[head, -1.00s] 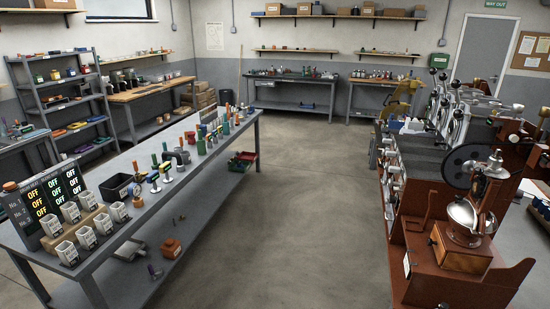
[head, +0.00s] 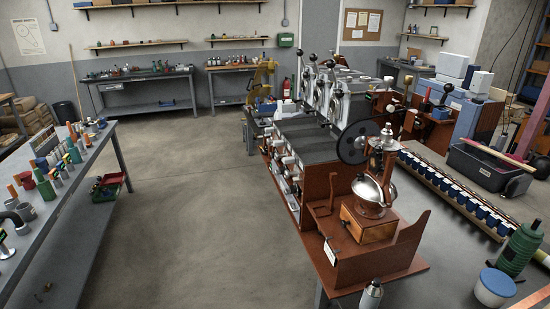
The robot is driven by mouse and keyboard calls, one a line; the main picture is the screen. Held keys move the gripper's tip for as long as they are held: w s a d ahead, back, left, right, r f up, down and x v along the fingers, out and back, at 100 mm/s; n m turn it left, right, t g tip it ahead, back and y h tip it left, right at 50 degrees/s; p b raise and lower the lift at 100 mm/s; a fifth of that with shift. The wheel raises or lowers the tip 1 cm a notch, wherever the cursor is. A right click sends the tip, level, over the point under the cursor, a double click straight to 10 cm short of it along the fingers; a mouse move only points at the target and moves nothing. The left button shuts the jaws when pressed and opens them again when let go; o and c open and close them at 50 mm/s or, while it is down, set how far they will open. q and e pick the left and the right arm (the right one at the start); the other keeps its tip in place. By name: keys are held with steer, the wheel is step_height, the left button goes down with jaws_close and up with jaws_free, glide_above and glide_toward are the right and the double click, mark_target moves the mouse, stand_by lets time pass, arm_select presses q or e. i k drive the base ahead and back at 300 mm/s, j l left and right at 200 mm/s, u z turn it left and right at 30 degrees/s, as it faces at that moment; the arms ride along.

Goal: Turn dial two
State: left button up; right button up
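The sample roaster (head: 312,146) stands right of the middle in the head view, a long bench machine with dark grey tops and reddish-brown end panels. Upright silver and dark parts with round black knobs (head: 313,58) rise along it. Several small pale fittings (head: 289,161) run along its left side. They are too small to tell which, if any, is dial two, and I see no readable number. A large black wheel (head: 353,142) is at its near end. Neither of my grippers is in view.
A hand grinder (head: 368,222) stands on the roaster bench's near end. A grey table (head: 50,215) with tools is at left. Open grey floor (head: 195,205) lies between. At right are a row of blue-fronted bins (head: 470,203), a black tub (head: 487,165) and a green bottle (head: 519,248).

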mark_target(277, 156)
steer(key=i+j, duration=0.45)
steer(key=i, duration=0.2)
steer(key=i+j+z, duration=0.1)
steer(key=i+j, duration=0.35)
steer(key=i, duration=0.2)
steer(key=i+j, duration=0.5)
steer(key=i, duration=0.15)
steer(key=z, duration=0.05)
